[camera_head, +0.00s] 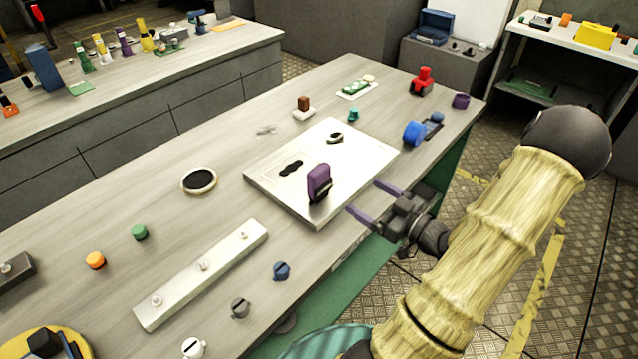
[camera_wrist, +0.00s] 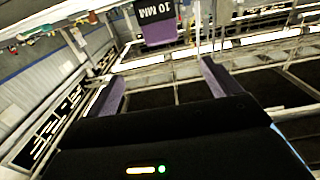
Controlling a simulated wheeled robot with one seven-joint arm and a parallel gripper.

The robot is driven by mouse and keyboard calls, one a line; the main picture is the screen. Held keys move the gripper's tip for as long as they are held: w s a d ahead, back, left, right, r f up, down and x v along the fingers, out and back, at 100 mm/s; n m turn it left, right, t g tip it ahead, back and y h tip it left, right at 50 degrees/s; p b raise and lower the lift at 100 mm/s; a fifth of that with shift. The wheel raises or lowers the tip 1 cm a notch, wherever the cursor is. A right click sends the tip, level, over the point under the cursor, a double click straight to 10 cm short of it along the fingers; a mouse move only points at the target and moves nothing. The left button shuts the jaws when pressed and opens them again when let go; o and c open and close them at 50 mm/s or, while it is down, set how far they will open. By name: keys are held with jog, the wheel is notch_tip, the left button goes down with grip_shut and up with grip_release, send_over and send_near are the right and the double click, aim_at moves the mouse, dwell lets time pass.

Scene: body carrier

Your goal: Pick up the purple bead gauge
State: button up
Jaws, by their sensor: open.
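The purple bead gauge (camera_head: 319,180) stands upright on the pale board in the middle of the bench, its dark lower face toward the right front. In the wrist view the gauge (camera_wrist: 157,32) appears at the top centre, with "10 MM" upside down on its dark part. My gripper (camera_head: 370,199) is open and empty, just right of the gauge and apart from it, fingers pointing toward it. In the wrist view my gripper (camera_wrist: 161,75) shows its two purple-lined fingers spread, with the gauge beyond and between them.
The pale board (camera_head: 265,180) also carries dark marks and a small ring. A long pale bar (camera_head: 225,257) with small knobs lies in front left. A blue roll (camera_head: 413,133) and a purple cup (camera_head: 461,100) stand toward the back right.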

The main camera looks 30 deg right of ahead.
jog(key=p, duration=0.2)
send_near(315, 167)
jog(key=x, duration=0.5)
jog(key=shift+w+d+f, duration=0.2)
jog(key=shift+w+d, duration=0.05)
jog(key=shift+w, duration=0.1)
jog(key=x, duration=0.2)
jog(key=p+x, duration=0.1)
jog(key=x, duration=0.1)
jog(key=shift+a, duration=0.3)
jog(key=shift+w+a+f, duration=0.1)
jog(key=shift+w+f, duration=0.05)
jog(key=shift+w, duration=0.4)
jog(key=shift+s, duration=0.1)
jog(key=shift+c, duration=0.2)
jog(key=c, duration=1.2)
